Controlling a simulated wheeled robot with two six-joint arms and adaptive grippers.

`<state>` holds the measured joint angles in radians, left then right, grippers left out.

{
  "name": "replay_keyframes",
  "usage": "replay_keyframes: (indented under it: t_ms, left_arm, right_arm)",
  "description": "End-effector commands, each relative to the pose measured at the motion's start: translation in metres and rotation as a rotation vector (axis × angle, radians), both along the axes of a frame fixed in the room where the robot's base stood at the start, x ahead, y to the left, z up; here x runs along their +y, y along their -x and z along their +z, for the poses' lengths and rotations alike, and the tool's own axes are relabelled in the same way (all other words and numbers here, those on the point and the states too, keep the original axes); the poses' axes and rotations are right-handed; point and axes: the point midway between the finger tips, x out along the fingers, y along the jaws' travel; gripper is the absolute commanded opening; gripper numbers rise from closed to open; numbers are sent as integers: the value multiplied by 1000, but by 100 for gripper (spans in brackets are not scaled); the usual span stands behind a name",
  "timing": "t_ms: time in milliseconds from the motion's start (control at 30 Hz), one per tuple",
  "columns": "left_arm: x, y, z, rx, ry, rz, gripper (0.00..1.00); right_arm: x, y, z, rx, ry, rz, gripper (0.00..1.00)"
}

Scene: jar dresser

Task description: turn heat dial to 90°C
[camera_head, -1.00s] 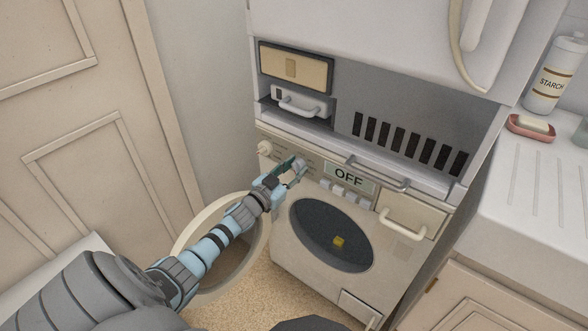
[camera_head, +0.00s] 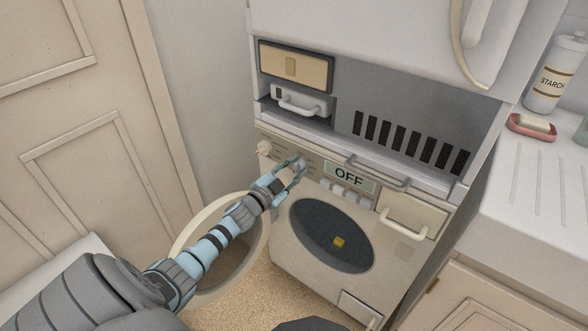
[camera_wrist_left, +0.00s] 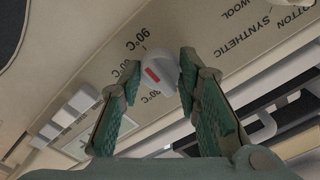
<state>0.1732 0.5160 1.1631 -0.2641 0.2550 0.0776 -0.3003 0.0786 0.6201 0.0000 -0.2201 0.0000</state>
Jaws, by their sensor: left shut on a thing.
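The heat dial (camera_wrist_left: 160,70) is a light grey knob with a red mark, seen in the left wrist view. Temperature labels, including 90°C and 30°C, are printed around it. The red mark faces the left of that picture; which label it lines up with is hard to tell. My left gripper (camera_wrist_left: 158,64) has its two green-padded fingers on either side of the dial and is shut on it. In the head view my left gripper (camera_head: 293,167) reaches the washing machine's panel, partly hiding the dial. My right gripper is not in view.
The washing machine display (camera_head: 348,178) reads OFF, with white buttons (camera_head: 343,193) below. Another knob (camera_head: 264,148) is to the left. The round door (camera_head: 188,240) hangs open left of the drum, below my arm. A metal handle bar (camera_head: 377,173) juts out right of the gripper.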

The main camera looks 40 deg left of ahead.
Motion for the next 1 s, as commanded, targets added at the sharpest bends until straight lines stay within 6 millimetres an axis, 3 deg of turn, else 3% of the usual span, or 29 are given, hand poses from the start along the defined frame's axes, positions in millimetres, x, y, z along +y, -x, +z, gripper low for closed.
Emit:
replay_keyframes:
  t_ms: [267, 300, 433, 767, 1000]
  left_arm:
    - [0, 0, -1, 2, -2, 0, 3]
    - [0, 0, -1, 2, -2, 0, 32]
    - [0, 0, -1, 1, -2, 0, 51]
    - [0, 3, -1, 1, -3, 1, 51]
    - [-1, 45, -1, 3, -3, -2, 51]
  right_arm:
    - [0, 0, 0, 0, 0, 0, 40]
    - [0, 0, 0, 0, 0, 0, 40]
    - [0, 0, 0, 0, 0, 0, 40]
    - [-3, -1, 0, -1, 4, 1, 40]
    - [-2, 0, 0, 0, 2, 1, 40]
